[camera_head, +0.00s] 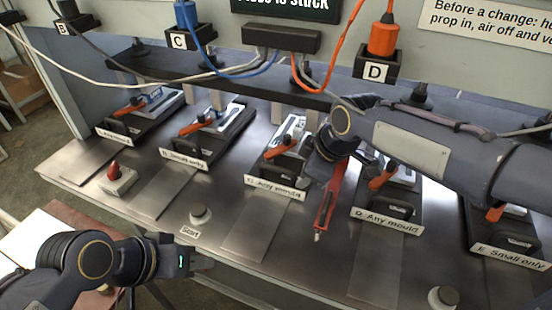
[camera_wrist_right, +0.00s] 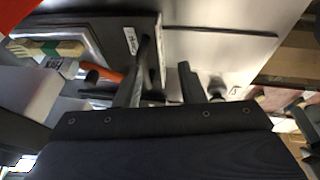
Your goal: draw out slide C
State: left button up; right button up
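Slide C (camera_head: 277,190) is a dark tray with a white label, "Any mould", a black handle and an orange lever, in the middle of the bench. Its labelled front also shows in the right wrist view (camera_wrist_right: 131,40). My right gripper (camera_wrist_right: 166,68) has its two fingers apart, with one beside the dark handle at the front; I cannot tell whether they touch. In the head view my right wrist hides the fingers and covers the right side of slide C. My left gripper (camera_head: 203,262) is low, in front of the bench, away from the slides; its fingers are unclear.
Slide D (camera_head: 388,215) stands right of slide C, and slide B (camera_head: 185,158) left. A long orange-red piece (camera_head: 325,200) hangs beside my right wrist. A start button (camera_head: 199,214) and a red-knobbed box (camera_head: 116,178) are on the bench. Bare metal (camera_head: 255,232) lies before slide C.

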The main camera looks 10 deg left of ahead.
jog(key=p, duration=0.2)
send_over(274, 167)
jog(key=s+d, duration=0.2)
jog(key=x, duration=0.5)
jog(key=shift+w+d, duration=0.1)
jog(key=shift+d, duration=0.15)
grip_shut()
